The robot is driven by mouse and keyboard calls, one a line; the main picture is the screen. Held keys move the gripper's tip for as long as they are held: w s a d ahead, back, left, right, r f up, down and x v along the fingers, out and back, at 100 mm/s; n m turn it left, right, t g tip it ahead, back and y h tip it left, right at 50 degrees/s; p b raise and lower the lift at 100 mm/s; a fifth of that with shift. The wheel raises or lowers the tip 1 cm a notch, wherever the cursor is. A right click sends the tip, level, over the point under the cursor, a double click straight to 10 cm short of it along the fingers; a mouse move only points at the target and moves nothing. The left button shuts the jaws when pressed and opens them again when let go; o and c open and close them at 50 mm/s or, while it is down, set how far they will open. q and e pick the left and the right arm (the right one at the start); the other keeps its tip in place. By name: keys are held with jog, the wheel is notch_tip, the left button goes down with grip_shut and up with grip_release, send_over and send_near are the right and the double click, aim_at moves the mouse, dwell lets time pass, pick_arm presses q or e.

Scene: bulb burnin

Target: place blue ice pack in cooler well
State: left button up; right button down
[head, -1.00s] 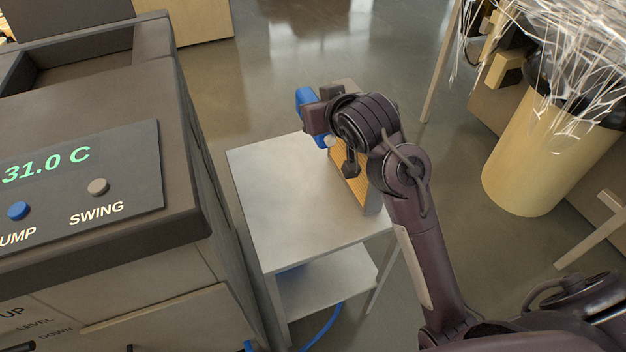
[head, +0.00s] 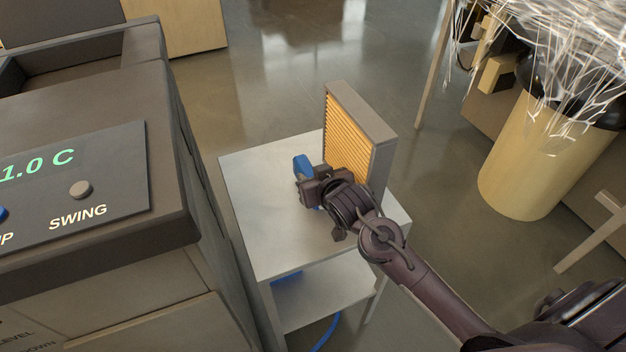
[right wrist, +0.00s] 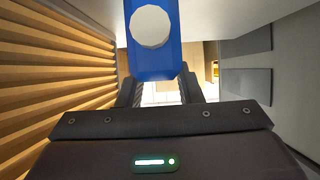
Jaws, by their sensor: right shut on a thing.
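The blue ice pack (head: 303,166) is in my right gripper (head: 308,188), over the small white side table. In the right wrist view the blue ice pack (right wrist: 153,58), with a round white spot on it, stands between the two dark fingers of my right gripper (right wrist: 160,88). The gripper is shut on it. Much of the pack is hidden by the gripper in the head view. I cannot tell a cooler well for certain in these frames. My left gripper is not in view.
The side table (head: 265,215) has bare top at its left and front. A grey panel with orange ribs (head: 350,130) stands on it, close to my right gripper. A grey machine with a display (head: 90,180) is at left. A tan bin (head: 535,160) is at right.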

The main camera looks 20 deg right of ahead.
jog(key=shift+f, duration=0.45)
jog(key=c, duration=1.5)
grip_release()
jog(key=shift+f, duration=0.2)
jog(key=o, duration=0.5)
